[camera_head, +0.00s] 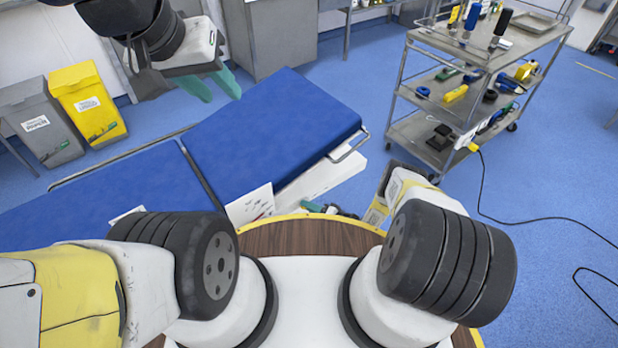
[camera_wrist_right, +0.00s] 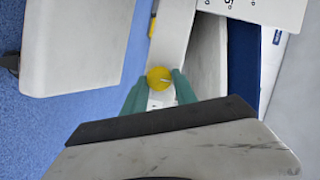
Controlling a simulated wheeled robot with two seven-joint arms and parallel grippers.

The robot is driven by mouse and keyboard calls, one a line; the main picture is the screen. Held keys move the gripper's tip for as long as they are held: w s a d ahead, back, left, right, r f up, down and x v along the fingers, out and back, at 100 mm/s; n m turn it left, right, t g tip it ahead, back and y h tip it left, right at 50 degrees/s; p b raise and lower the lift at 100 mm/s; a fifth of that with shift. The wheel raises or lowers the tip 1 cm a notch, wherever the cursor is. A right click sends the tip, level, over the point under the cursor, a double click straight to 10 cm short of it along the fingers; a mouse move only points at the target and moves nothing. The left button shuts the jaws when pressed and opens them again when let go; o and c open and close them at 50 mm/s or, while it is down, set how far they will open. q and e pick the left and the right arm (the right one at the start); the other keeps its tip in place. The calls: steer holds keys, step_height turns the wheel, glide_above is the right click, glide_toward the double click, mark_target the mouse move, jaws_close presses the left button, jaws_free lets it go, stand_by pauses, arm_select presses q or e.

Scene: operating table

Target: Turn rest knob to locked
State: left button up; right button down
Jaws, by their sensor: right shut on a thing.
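The rest knob (camera_wrist_right: 158,78) is a small round yellow knob with a pale slot or mark, on a white rail (camera_wrist_right: 172,40) in the right wrist view. My right gripper (camera_wrist_right: 159,80) is shut on it, one teal finger on each side. In the head view only a teal part of my right gripper (camera_head: 318,207) shows below the table's near edge, and the knob is hidden. The blue operating table (camera_head: 270,125) runs across the left and middle. My left gripper (camera_head: 222,98) hangs above the table's far side, its teal fingers apart and empty.
A white angle-scale panel (camera_head: 250,204) is on the table's near side; part of it shows in the right wrist view (camera_wrist_right: 265,10). A tool cart (camera_head: 470,90) stands at the upper right, with a black cable on the floor. Grey and yellow bins (camera_head: 88,100) stand at the left.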

steer(key=c, duration=1)
jaws_free()
steer(key=v, duration=0.7)
steer(key=shift+s+d, duration=0.2)
steer(key=shift+d, duration=0.15)
